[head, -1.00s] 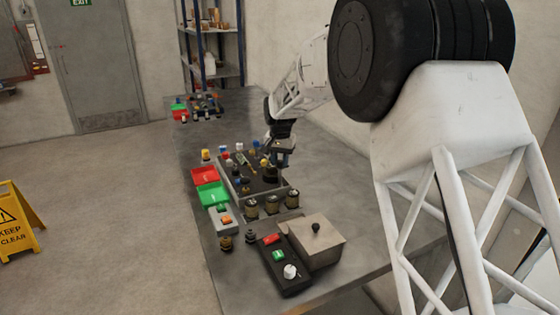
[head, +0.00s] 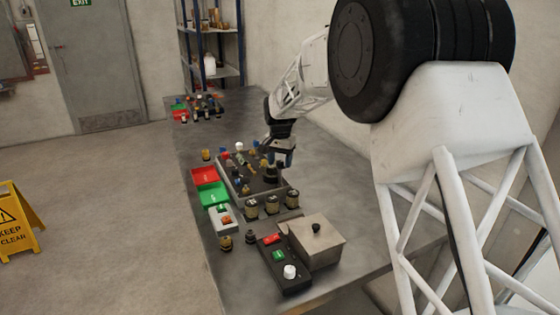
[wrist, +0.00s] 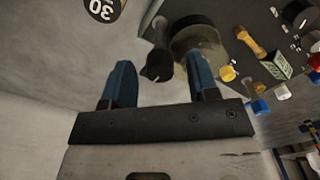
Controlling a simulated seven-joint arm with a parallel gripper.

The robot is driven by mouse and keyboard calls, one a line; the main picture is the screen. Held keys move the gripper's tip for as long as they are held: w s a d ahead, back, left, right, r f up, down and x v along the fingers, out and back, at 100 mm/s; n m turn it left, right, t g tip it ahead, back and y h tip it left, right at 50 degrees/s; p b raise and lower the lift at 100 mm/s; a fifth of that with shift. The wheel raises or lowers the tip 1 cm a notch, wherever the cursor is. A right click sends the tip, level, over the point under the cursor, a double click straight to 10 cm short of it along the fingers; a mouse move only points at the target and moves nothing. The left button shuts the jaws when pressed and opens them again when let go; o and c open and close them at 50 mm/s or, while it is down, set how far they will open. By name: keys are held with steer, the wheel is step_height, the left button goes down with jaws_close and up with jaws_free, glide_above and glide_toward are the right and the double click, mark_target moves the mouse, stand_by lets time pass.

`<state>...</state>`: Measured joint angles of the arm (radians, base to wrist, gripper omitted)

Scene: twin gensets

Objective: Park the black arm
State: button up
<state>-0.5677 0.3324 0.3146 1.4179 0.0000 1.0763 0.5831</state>
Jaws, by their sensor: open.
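In the wrist view, a dark lever-like piece (wrist: 159,62) with a rounded end lies between my gripper's blue fingers, beside a round brass-coloured part (wrist: 198,42). It may be the black arm; I cannot tell for sure. My gripper (wrist: 161,80) is open, with the fingers apart and nothing clearly held. In the head view my gripper (head: 284,160) hangs over the right edge of the dark control board (head: 240,190). A dark round fitting (head: 270,174) stands just below and left of it. Contact cannot be made out.
Red (head: 205,176) and green (head: 213,194) trays lie left of the board. Several jar-like fittings (head: 272,205) line its near edge. A metal box (head: 318,240) and black button panel (head: 285,265) stand nearer. The bench (head: 340,190) is clear to the right.

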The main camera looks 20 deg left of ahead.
mark_target(281, 162)
steer(key=shift+r, duration=0.15)
steer(key=shift+r, duration=3.75)
steer(key=shift+d+r, duration=0.15)
steer(key=shift+d, duration=0.05)
steer(key=s+d+r, duration=0.3)
steer(key=s+d, duration=0.3)
steer(key=d, duration=0.4)
steer(key=s+d+r+t, duration=0.1)
steer(key=s+d+r, duration=0.3)
steer(key=d, duration=0.6)
steer(key=s+d+r, duration=0.2)
steer(key=s+d, duration=0.5)
steer(key=d, duration=0.4)
steer(key=s+d+f, duration=0.2)
steer(key=s+d, duration=0.4)
steer(key=s, duration=0.4)
steer(key=s+d+f+t, duration=0.1)
steer(key=s+d+f, duration=0.2)
steer(key=s+d, duration=0.3)
steer(key=s+d+f, duration=0.3)
steer(key=s+d, duration=0.3)
steer(key=s, duration=0.9)
steer(key=shift+s+d+f+t, duration=0.25)
steer(key=shift+s+d+t, duration=0.05)
steer(key=shift+d, duration=0.1)
